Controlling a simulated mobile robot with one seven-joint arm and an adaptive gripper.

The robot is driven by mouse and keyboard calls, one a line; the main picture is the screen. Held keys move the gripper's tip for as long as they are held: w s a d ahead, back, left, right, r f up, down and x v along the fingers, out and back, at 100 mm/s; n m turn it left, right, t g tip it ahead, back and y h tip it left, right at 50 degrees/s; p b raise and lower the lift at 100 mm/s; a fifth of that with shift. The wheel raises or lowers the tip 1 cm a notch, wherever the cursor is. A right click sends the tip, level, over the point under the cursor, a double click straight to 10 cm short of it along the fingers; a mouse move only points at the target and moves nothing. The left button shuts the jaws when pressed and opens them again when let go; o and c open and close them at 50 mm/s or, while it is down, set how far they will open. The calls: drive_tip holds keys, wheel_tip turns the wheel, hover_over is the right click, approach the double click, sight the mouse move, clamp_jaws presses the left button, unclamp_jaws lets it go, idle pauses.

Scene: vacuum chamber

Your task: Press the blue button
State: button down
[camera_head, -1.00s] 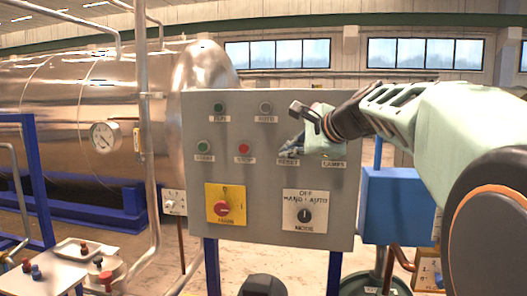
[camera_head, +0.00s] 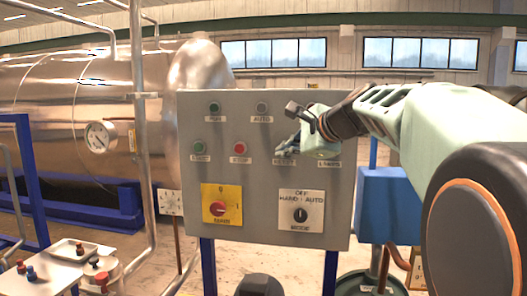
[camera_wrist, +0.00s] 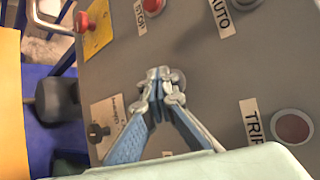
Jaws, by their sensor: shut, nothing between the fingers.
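A grey control panel (camera_head: 325,215) faces me with several buttons and switches. My gripper (camera_head: 285,147) is in front of its middle row, just above the RESET label (camera_head: 284,162). In the wrist view my gripper (camera_wrist: 160,76) is shut and empty, its fingertips over a round button (camera_wrist: 180,78). Only the button's greyish rim shows past the fingers, so I cannot see its blue colour or tell whether the tips touch it. No blue button face is visible on the panel in either view.
The red STOP button (camera_head: 239,148) and green button (camera_head: 199,147) are left of my gripper. A yellow-plated red switch (camera_head: 219,208) and a MODE knob (camera_head: 300,215) are below. In the wrist view a dark red TRIP lamp (camera_wrist: 292,128) is at right.

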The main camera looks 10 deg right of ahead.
idle(0.4)
drive_tip(key=shift+s+a, duration=0.25)
drive_tip(key=shift+s, duration=0.5)
